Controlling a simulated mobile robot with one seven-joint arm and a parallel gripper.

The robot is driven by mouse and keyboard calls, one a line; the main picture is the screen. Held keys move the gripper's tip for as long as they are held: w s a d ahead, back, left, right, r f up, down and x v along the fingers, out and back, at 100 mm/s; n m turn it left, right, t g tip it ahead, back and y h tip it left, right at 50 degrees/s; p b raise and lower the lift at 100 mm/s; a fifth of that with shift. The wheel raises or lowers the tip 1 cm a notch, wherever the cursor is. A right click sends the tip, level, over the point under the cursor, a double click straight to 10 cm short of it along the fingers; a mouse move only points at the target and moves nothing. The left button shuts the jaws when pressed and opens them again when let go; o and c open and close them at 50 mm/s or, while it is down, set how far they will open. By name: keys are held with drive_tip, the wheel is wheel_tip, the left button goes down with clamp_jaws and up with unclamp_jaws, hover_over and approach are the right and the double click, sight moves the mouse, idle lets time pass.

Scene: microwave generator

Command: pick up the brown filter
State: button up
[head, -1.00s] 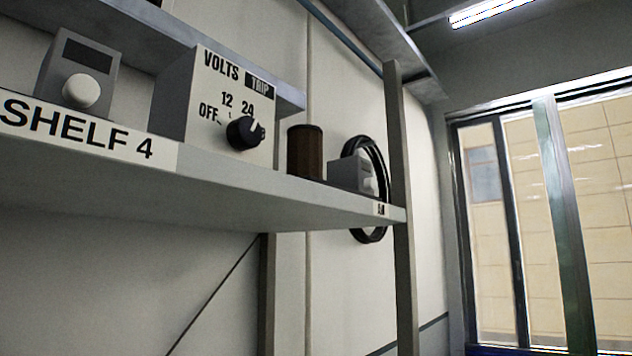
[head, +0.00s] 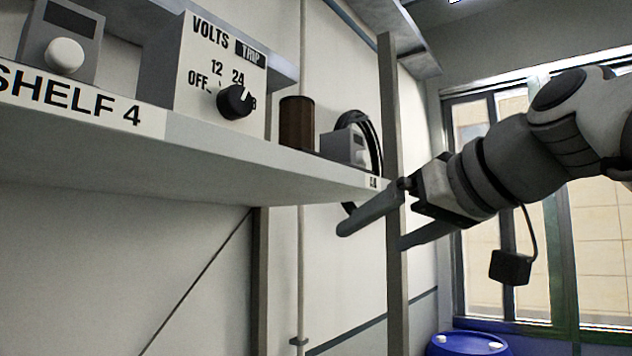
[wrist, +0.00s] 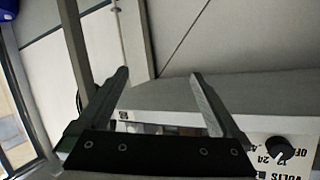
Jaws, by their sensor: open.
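The brown filter (head: 297,123) is a dark brown upright cylinder standing on the shelf (head: 230,158), between the volts box and a small grey device. My gripper (head: 371,238) is open and empty, in front of and below the right end of the shelf in the head view. It is apart from the filter, to its lower right. In the wrist view the open fingers (wrist: 159,75) spread in front of the shelf edge (wrist: 165,98). The filter cannot be made out clearly there.
The volts box (head: 222,75) with a black knob stands left of the filter. The small grey device (head: 343,146) and a black coil (head: 372,135) are to its right. An upright post (head: 394,290) stands at the shelf's right end. A blue barrel (head: 467,344) is low down.

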sight(306, 120)
wheel_tip(306, 120, up, 16)
drive_tip(key=s+a+n+t+y, duration=0.2)
drive_tip(key=a+n+y, duration=0.1)
drive_tip(key=n+y, duration=0.1)
drive_tip(key=p+x, duration=0.3)
drive_tip(key=x, duration=0.8)
drive_tip(key=shift+w, duration=0.35)
drive_tip(key=p+x, duration=0.2)
drive_tip(key=x, duration=0.2)
drive_tip(key=shift+w+a+p, duration=0.1)
drive_tip(key=shift+w+p, duration=0.2)
drive_tip(key=shift+p, duration=0.05)
drive_tip(key=shift+w+a, duration=0.35)
drive_tip(key=shift+w, duration=0.05)
drive_tip(key=c, duration=1.4)
drive_tip(key=shift+r, duration=0.1)
